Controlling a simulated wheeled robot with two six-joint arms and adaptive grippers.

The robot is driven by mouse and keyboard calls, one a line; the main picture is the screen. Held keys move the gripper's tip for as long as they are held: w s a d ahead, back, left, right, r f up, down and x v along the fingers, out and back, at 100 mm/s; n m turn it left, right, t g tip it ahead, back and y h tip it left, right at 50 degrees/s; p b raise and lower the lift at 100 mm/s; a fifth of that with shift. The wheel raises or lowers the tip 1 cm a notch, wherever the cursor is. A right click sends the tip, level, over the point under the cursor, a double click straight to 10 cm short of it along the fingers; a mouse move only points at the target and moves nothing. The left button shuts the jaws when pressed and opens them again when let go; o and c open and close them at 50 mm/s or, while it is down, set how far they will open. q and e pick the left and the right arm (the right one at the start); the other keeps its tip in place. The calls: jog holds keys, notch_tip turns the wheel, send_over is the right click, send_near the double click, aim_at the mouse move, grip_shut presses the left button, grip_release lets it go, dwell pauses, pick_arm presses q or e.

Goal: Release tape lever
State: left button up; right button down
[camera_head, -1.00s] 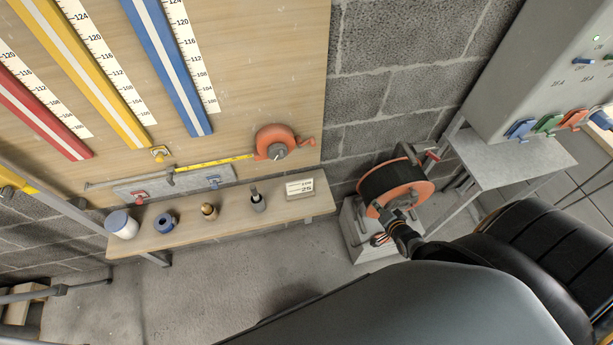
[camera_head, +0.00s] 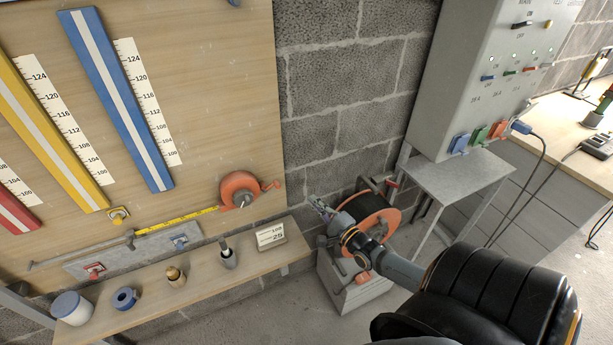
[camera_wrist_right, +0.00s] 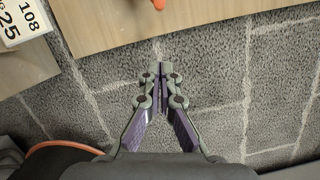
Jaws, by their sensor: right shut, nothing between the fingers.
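The orange tape reel (camera_head: 238,190) is mounted low on the wooden board, with a grey hub. Its small orange lever (camera_head: 271,185) sticks out on the right side. The yellow tape (camera_head: 180,220) runs out from it to the left. My right gripper (camera_head: 318,203) is shut and empty, to the right of and a little below the lever, apart from it. In the right wrist view its closed fingers (camera_wrist_right: 160,68) face the grey block wall. An orange tip at the top edge of that view (camera_wrist_right: 158,4) seems to be the lever. My left gripper is out of view.
A shelf (camera_head: 205,278) under the board holds a number card (camera_head: 270,235) and several small items. The black-and-orange cable reel (camera_head: 375,215) sits behind my right arm on a grey box (camera_head: 335,285). A metal side table (camera_head: 460,185) stands right.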

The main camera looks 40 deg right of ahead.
jog(key=w+a+r, duration=0.1)
jog(key=w+a, duration=0.2)
jog(key=w, duration=0.6)
jog(key=shift+a+r+b, duration=0.2)
jog(key=shift+a+b, duration=0.1)
jog(key=shift+a, duration=0.1)
jog(key=shift+r, duration=0.1)
